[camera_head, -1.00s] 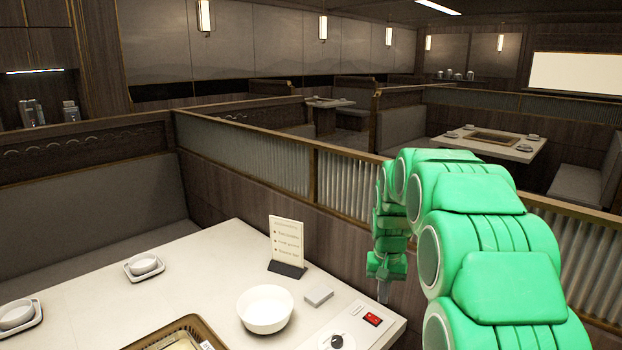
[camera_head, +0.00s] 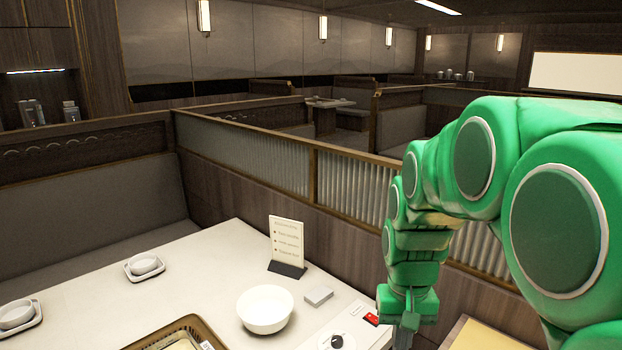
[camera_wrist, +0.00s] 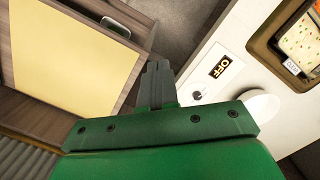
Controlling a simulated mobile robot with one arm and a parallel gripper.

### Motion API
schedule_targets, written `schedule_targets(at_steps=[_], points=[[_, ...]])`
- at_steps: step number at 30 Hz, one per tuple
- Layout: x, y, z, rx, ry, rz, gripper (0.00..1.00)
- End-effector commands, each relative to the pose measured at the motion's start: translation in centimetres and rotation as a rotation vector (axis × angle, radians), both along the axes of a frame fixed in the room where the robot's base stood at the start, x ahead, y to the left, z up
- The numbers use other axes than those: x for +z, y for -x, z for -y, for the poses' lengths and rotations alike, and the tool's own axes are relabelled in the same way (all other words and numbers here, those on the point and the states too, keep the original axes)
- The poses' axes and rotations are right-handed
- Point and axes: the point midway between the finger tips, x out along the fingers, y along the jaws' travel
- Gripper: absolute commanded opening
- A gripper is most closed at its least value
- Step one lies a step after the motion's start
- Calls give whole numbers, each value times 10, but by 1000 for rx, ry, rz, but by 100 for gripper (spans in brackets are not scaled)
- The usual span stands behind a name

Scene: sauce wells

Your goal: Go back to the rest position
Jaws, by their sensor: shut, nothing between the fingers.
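My gripper (camera_head: 404,335) hangs at the end of my green arm, at the right edge of the white table (camera_head: 215,260) in the head view. Its fingertips run down near the lower edge of the picture there. In the wrist view my gripper (camera_wrist: 157,70) shows as dark fingers close together, with nothing between them. Below it in that view lie the gap beside the table and a dark floor. My gripper is apart from the table's things.
A white bowl (camera_head: 265,309), a menu stand (camera_head: 286,244) and a control knob (camera_head: 337,341) are on the table. A tan-topped wooden unit (camera_wrist: 75,50) stands beside the table. A ribbed partition (camera_head: 350,190) runs behind my arm.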

Motion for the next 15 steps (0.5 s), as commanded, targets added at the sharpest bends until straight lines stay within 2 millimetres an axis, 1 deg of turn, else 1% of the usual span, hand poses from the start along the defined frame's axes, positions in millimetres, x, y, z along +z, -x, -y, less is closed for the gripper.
schedule_targets(at_steps=[1,3,7,15], points=[[4,12,-1,4,0,3,0],[5,30,-2,11,-1,-4,0],[8,61,-4,22,-1,-9,0],[6,126,-6,46,-2,-25,0]])
